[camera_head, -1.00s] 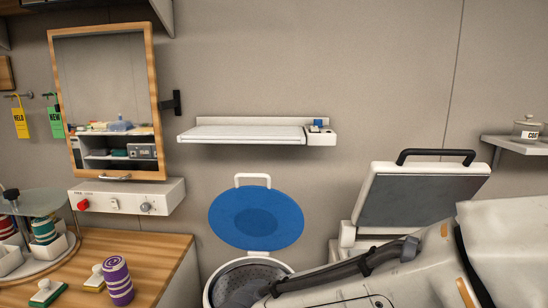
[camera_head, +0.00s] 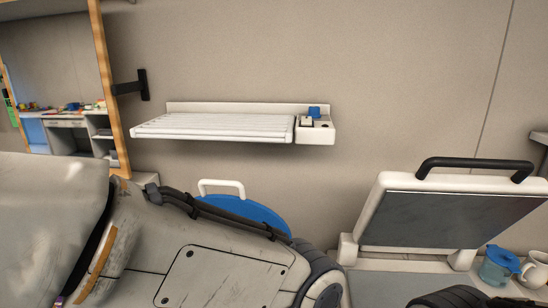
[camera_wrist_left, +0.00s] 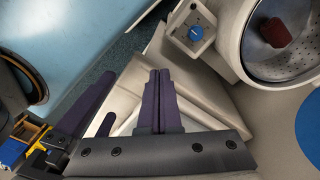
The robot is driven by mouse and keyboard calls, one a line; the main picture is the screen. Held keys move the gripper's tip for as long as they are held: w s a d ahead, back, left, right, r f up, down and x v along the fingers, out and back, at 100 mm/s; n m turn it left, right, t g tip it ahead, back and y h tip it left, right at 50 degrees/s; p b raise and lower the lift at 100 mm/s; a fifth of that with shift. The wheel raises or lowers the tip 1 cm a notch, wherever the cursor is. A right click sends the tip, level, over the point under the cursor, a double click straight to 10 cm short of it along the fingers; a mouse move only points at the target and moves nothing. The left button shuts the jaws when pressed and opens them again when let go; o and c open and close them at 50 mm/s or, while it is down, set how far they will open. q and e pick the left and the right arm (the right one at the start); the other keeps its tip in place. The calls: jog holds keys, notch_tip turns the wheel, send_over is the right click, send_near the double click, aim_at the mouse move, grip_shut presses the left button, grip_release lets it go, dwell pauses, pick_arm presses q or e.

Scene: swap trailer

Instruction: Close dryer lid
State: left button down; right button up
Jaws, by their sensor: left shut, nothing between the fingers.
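The dryer's round blue lid (camera_head: 245,209), with its white loop handle (camera_head: 221,184), stands raised against the wall in the head view. My pale left arm covers its lower part and hides the drum there. In the left wrist view the dryer's perforated metal drum (camera_wrist_left: 295,66) is open at the upper right, with a dark red item (camera_wrist_left: 276,32) inside. Part of the blue lid (camera_wrist_left: 309,130) shows at the right edge. My left gripper (camera_wrist_left: 159,74) has its purple fingers together, empty, to the left of the drum and apart from it. My right gripper is not in view.
A press (camera_head: 428,210) with a black handle stands raised right of the lid. A slatted white wall shelf (camera_head: 215,127) hangs above the lid. A blue jug (camera_head: 498,268) and a white cup (camera_head: 536,270) stand at the far right. A blue knob (camera_wrist_left: 195,33) sits near the drum.

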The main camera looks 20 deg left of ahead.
pick_arm(q)
jog(key=w+a+r+n+t+p, duration=0.1)
jog(key=w+a+r+n+p, duration=0.15)
jog(key=w+r, duration=0.3)
jog(key=w+a+r+n+p, duration=0.1)
jog(key=w+a+r+p, duration=0.3)
jog(key=r, duration=0.3)
jog(key=w+a+r+n+t+p, duration=0.1)
jog(key=w+a+r+n+p, duration=0.1)
jog(key=w+r+p, duration=0.3)
jog(key=w+a+r+n+y+p, duration=0.1)
jog(key=w+a+r+n+p, duration=0.15)
jog(key=a+r, duration=0.5)
jog(key=w+a+r+n+y+p, duration=0.1)
jog(key=w+a+r+n+p, duration=0.1)
jog(key=w+a+r, duration=0.5)
jog(key=p, duration=0.2)
send_over(224, 194)
jog(key=shift+t, duration=0.3)
notch_tip(224, 194, down, 10)
jog(key=shift+d+r, duration=0.1)
jog(key=shift+r, duration=0.15)
jog(key=shift+f, duration=0.4)
